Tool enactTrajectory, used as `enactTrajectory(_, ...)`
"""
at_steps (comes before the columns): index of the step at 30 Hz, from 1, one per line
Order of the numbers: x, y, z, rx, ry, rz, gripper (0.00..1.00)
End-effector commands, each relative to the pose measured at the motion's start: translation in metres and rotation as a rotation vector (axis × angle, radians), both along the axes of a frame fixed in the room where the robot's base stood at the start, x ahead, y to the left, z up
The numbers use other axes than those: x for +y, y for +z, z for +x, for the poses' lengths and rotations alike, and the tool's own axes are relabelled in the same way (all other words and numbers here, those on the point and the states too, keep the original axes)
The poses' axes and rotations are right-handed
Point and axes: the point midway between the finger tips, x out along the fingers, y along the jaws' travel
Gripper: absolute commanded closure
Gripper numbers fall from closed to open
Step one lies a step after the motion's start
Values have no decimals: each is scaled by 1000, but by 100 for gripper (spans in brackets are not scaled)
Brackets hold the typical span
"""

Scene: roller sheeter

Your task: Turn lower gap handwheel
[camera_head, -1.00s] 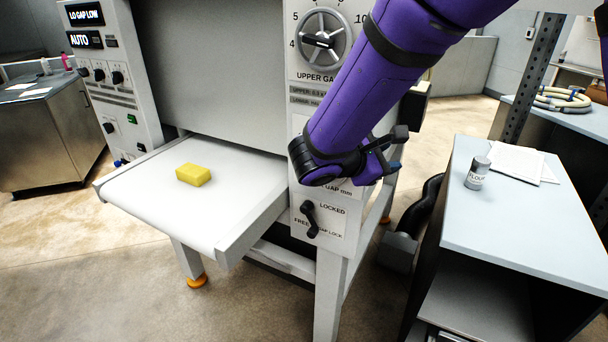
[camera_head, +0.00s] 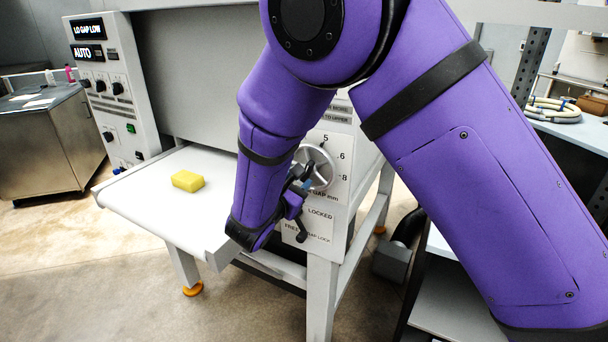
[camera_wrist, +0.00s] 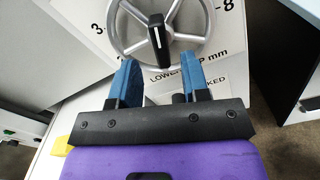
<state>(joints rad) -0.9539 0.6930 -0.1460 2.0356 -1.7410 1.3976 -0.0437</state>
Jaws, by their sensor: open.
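The lower gap handwheel (camera_head: 318,168) is a grey spoked wheel on the white machine front, partly hidden by my arm in the head view. In the wrist view the handwheel (camera_wrist: 150,45) shows at the top, with a black knob (camera_wrist: 157,38) carrying a white line at its hub and scale numbers around it. My gripper (camera_wrist: 157,72) has two blue fingers, spread apart, with nothing between them. The fingertips are close to the wheel's lower part; I cannot tell whether they touch it. In the head view my gripper (camera_head: 300,190) is mostly hidden beside the wheel.
A gap lock lever (camera_head: 302,228) sits just below the wheel, near my gripper. A yellow sponge (camera_head: 188,181) lies on the white infeed table (camera_head: 135,200) to the left. The control panel (camera_head: 108,95) reads "LO GAP LOW" and "AUTO". A side table stands right, behind my arm.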

Motion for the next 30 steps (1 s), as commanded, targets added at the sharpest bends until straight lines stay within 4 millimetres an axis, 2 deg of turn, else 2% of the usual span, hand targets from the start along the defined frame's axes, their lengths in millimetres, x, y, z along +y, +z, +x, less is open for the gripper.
enactTrajectory(3, -10, 0, 16, 1, -2, 0, 57)
enactTrajectory(9, -18, 0, 33, 0, -1, 1, 57)
enactTrajectory(20, -20, 0, 36, 0, 0, 1, 57)
enactTrajectory(26, -20, 0, 36, 0, 0, 1, 100)
enactTrajectory(30, -20, 0, 36, 0, 0, 2, 100)
